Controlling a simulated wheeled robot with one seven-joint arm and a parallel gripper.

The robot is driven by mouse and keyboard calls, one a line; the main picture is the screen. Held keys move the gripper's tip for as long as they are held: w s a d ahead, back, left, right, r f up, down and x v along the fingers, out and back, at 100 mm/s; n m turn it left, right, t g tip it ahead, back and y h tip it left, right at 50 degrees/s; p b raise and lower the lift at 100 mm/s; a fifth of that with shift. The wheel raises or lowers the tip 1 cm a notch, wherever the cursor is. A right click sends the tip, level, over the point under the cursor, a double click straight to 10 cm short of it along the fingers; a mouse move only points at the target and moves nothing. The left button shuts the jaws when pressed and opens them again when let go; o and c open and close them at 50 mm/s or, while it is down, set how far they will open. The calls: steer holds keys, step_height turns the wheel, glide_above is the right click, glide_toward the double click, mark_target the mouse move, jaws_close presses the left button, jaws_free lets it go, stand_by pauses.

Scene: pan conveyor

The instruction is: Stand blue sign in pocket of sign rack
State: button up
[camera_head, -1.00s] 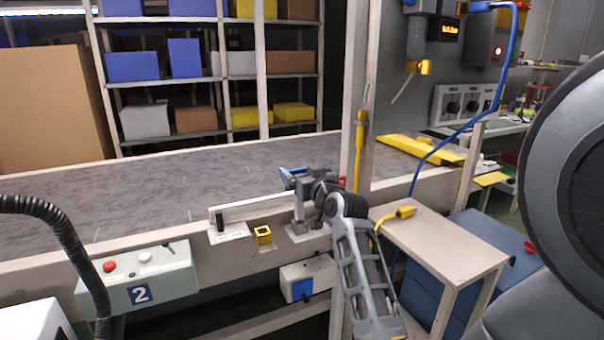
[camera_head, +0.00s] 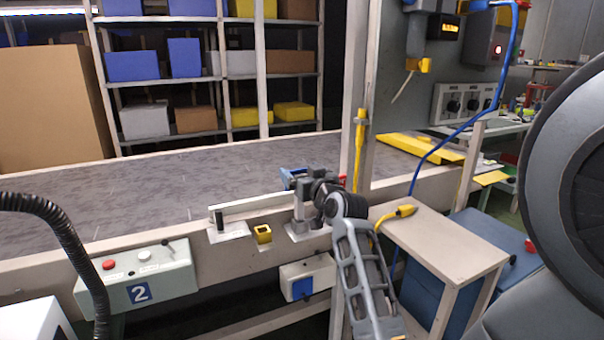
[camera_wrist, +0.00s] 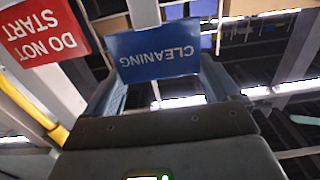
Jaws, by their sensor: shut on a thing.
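The blue sign (camera_wrist: 153,50), lettered CLEANING, stands between the fingers of my gripper (camera_wrist: 160,85) in the wrist view; its lettering appears upside down. In the head view my gripper (camera_head: 299,183) is above the conveyor's near edge, with a sliver of the blue sign (camera_head: 290,174) showing past it. The gripper is shut on the sign. A red sign (camera_wrist: 42,32), lettered DO NOT START, is at the upper left of the wrist view, apart from the blue sign. I cannot clearly make out the sign rack or its pocket; my arm hides part of that area.
A pale post (camera_head: 352,90) and yellow upright (camera_head: 360,140) stand just right of my gripper. A yellow square socket (camera_head: 263,234) is on the conveyor's near rail. A control box (camera_head: 138,278) is at lower left. The grey conveyor belt (camera_head: 140,195) is clear at left.

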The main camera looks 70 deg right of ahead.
steer(key=shift+f+b, duration=1.6)
steer(key=shift+f, duration=0.45)
steer(key=o, duration=1.1)
steer(key=v, duration=0.8)
steer(key=shift+w, duration=0.1)
